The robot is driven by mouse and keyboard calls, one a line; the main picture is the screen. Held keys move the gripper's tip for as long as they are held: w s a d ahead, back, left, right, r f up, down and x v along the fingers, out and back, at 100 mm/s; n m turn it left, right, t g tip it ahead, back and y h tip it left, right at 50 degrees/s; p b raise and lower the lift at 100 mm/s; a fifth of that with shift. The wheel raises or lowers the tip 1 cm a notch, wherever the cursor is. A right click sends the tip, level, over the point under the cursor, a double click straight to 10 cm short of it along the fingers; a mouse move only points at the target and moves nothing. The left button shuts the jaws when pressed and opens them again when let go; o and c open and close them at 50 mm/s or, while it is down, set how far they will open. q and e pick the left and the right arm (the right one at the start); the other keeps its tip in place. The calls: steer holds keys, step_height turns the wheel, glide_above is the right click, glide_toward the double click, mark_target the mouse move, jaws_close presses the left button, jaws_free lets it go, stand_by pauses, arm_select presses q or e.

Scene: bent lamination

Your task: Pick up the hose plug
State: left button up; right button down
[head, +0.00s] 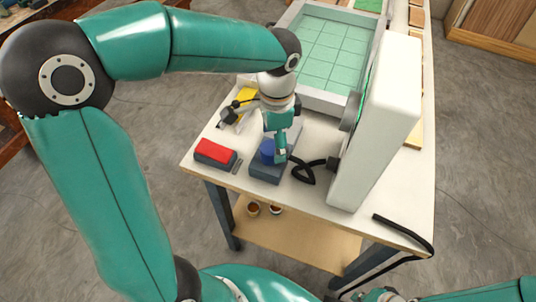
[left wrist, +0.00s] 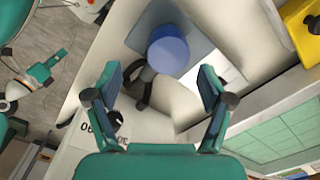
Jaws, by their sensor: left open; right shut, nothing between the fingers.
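A black looped hose (head: 306,172) lies on the table beside my left gripper. One end meets the side of the white machine (head: 385,120); the other goes toward the grey-blue block (head: 268,172). I cannot tell which part is the hose plug. A blue cylinder (head: 267,151) stands on the block. My left gripper (head: 281,155) is open above the block's right side. In the left wrist view its fingers (left wrist: 160,82) are spread, with the hose (left wrist: 145,82) and the blue cylinder (left wrist: 168,50) beyond them. My right gripper (left wrist: 58,60) is shut and empty, away from the table.
A red-topped block (head: 215,151) lies left of the grey-blue block. A yellow item (head: 246,96) and a grey tray with green squares (head: 328,50) are behind. Another black hose (head: 403,230) hangs over the front right edge. The front table edge is otherwise mostly clear.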

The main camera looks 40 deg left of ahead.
mark_target(270, 148)
arm_select(q)
steer(key=f, duration=0.2)
steer(key=a+f, duration=0.1)
steer(key=f, duration=0.1)
steer(key=shift+w+a, duration=0.1)
steer(key=shift+a, duration=0.05)
steer(key=shift+f, duration=0.2)
steer(key=shift+s+d, duration=0.2)
steer(key=shift+d, duration=0.1)
steer(key=shift+w+a+f, duration=0.1)
steer(key=shift+w+a, duration=0.1)
steer(key=shift+w, duration=0.05)
steer(key=c, duration=0.3)
steer(key=shift+a, duration=0.1)
steer(key=shift+c, duration=1.4)
steer(key=shift+s+d, duration=0.2)
steer(key=c, duration=0.5)
steer(key=shift+c, duration=1.2)
steer(key=shift+w+a, duration=0.1)
arm_select(e)
steer(key=shift+w+a, duration=0.1)
steer(key=shift+a, duration=0.15)
